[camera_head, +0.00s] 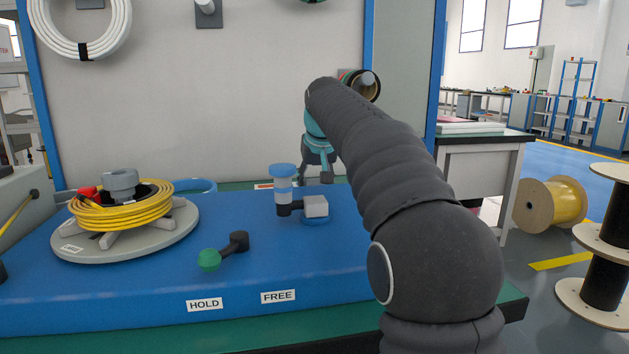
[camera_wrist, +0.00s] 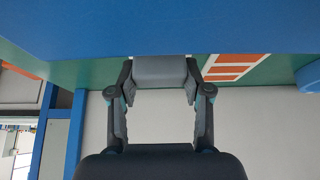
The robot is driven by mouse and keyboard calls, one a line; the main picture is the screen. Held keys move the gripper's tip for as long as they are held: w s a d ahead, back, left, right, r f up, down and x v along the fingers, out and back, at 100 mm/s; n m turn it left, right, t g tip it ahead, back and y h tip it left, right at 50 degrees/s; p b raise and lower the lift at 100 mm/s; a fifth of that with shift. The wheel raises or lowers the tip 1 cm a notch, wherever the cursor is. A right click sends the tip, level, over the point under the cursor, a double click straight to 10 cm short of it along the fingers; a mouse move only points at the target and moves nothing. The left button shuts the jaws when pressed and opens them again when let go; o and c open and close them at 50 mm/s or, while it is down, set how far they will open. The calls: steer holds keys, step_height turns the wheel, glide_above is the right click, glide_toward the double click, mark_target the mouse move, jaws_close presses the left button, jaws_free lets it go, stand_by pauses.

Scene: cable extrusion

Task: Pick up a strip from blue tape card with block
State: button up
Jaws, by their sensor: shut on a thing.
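My gripper (camera_wrist: 160,88) is shut on a grey block (camera_wrist: 160,70), which sits between the two fingertips in the wrist view. In the head view my gripper (camera_head: 318,168) points down behind the blue bench unit, beyond the small post, and the block cannot be made out there. A card with orange strips and white borders (camera_wrist: 230,66) lies on the green bench top, just right of the block in the wrist view. The block and card look apart. A small part of a card (camera_head: 264,186) shows in the head view. I cannot make out a blue tape card.
A panel (camera_head: 220,100) stands behind. Another orange piece (camera_wrist: 18,69) shows at the wrist view's left.

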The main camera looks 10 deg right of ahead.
steer(key=shift+f+b, duration=0.3)
steer(key=shift+f, duration=0.3)
stand_by(0.7)
step_height(320, 180, up, 8)
steer(key=p, duration=0.8)
steer(key=shift+r, duration=0.15)
